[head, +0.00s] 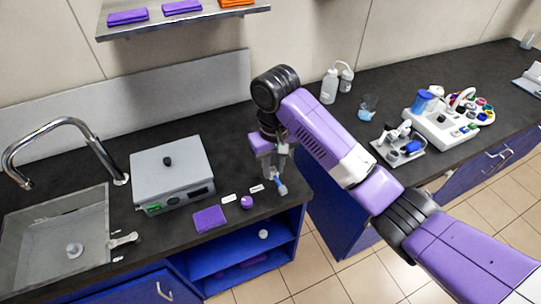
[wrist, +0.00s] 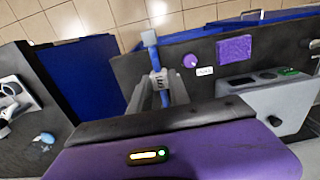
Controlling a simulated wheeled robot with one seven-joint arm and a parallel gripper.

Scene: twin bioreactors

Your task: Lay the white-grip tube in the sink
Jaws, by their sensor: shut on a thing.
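My gripper (head: 273,172) is shut on a blue tube with a pale grip section, the white-grip tube (head: 282,189). It is held in the air above the front edge of the dark counter. In the wrist view the tube (wrist: 150,40) sticks out past the fingers (wrist: 158,88), and its pale, marked grip lies between them. The sink (head: 35,225) is a grey basin at the far left of the head view, well left of my gripper. A round drain piece (head: 74,250) shows on its floor.
A grey box device (head: 170,170) stands between the sink and my gripper. A curved faucet (head: 65,125) rises behind the sink. A purple sponge (head: 209,219), a purple round object (head: 247,202) and small labels lie near the front edge. A shelf (head: 185,22) hangs above.

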